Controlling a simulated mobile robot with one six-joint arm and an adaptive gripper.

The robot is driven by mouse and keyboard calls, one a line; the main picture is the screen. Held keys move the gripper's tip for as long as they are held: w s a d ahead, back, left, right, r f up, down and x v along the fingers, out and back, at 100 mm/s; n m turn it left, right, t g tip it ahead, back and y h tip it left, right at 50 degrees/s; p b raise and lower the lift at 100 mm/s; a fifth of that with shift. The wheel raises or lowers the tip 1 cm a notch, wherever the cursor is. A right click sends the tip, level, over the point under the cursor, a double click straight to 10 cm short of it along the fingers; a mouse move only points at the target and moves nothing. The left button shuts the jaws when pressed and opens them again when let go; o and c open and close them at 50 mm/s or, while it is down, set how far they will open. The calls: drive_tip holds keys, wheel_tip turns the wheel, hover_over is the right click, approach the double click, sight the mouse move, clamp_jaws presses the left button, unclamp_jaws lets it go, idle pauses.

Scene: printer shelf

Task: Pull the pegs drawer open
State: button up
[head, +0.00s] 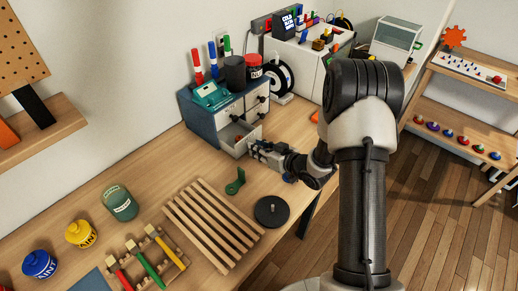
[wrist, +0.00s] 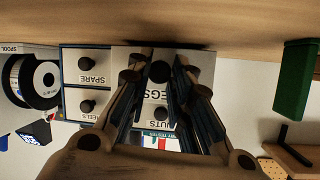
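The pegs drawer is the lower front one of the small blue-and-grey drawer cabinet (head: 193,118). In the head view its front (head: 238,143) stands out from the cabinet and reddish contents show inside. The upside-down wrist view shows its white front (wrist: 202,65), with part of the label hidden by a finger, and its dark round knob (wrist: 160,72). My gripper (head: 256,147) is at the drawer front. In the wrist view its two fingers (wrist: 161,62) lie close on either side of the knob and appear shut on it.
The spare drawer (wrist: 97,73) beside it is shut. A green hook (head: 236,182), a black disc (head: 271,211) and a slatted wooden rack (head: 212,225) lie in front on the bench.

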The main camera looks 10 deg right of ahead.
clamp_jaws()
drive_tip(key=s+d, duration=0.2)
drive_tip(key=s, duration=0.1)
drive_tip(key=shift+s+d, duration=0.3)
drive_tip(key=shift+w, duration=0.1)
drive_tip(key=o, duration=0.6)
unclamp_jaws()
